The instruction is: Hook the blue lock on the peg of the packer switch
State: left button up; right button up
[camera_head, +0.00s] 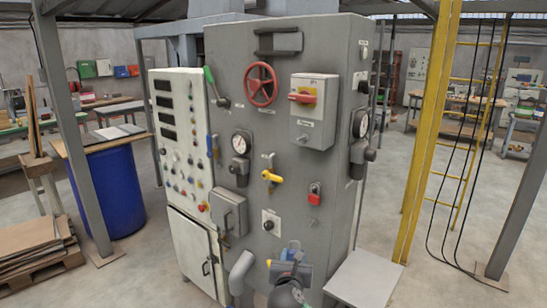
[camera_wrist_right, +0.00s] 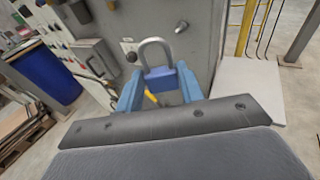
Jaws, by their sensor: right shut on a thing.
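My right gripper (camera_head: 290,268) is low in front of the grey machine cabinet. In the wrist view its two blue fingers (camera_wrist_right: 158,92) are shut on the blue lock (camera_wrist_right: 164,72). The lock's grey shackle (camera_wrist_right: 154,46) points up and toward the cabinet, apart from any peg. In the head view the lock is small and partly hidden by the gripper. A rotary switch box with a red handle on yellow (camera_head: 306,97) is on the upper front; a small peg (camera_head: 302,138) shows on it. The labels are too small to read, so I cannot tell which switch is the packer's. My left gripper is out of view.
The front carries a red wheel (camera_head: 261,85), a yellow lever (camera_head: 271,176), a red part (camera_head: 314,193) and a black knob on a white plate (camera_head: 270,222). A grey shelf (camera_head: 364,279) juts out at lower right. A yellow post (camera_head: 427,140) stands right.

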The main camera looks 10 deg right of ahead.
jog(key=w+a+r+m+g+h+p, duration=0.15)
jog(key=r+p, duration=0.25)
jog(key=r, duration=0.6)
jog(key=w+a+r+m+g+h+p, duration=0.1)
jog(key=w+r+m+g+h+p, duration=0.15)
jog(key=r, duration=0.75)
jog(key=w+a+r+m+g+h+p, duration=0.1)
jog(key=a+r+m+h+p, duration=0.3)
jog(key=r, duration=0.6)
jog(key=shift+w+d+f+n+y, duration=0.1)
jog(key=shift+w+d+n+y, duration=0.2)
jog(key=shift+w+d, duration=0.85)
jog(key=shift+w+d+f+n+y, duration=0.1)
jog(key=shift+w+d+n, duration=0.4)
jog(key=shift+d, duration=1.25)
jog(key=shift+w+d+f+n+y, duration=0.1)
jog(key=shift+w+d+n+y, duration=0.1)
jog(key=shift+w+d, duration=1)
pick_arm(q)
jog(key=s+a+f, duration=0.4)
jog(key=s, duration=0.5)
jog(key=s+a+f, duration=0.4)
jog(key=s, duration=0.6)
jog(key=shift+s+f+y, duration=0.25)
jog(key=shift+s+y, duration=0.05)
pick_arm(e)
jog(key=shift+w+d+f, duration=0.1)
jog(key=shift+d+f, duration=0.25)
jog(key=shift+d, duration=0.35)
jog(key=o, duration=1.1)
